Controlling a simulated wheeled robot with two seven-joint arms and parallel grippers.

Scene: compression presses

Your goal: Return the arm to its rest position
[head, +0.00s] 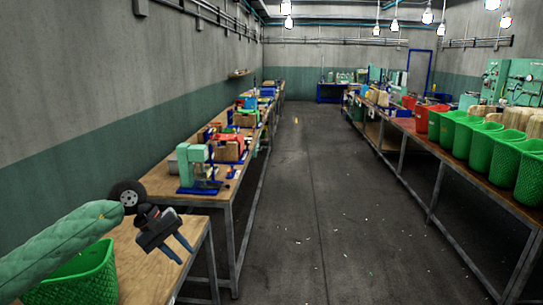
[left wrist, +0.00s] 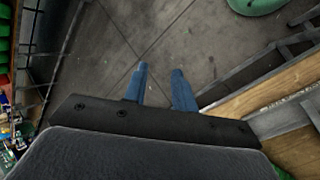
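My left arm, in a green quilted sleeve, comes in from the lower left of the head view. My right arm and right gripper are in neither view.
A near wooden bench (head: 140,262) carries a green basket (head: 85,280) under my left arm. Beyond it, a long bench holds a pale green press (head: 195,165). Along the right wall, a bench carries green baskets (head: 503,150).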

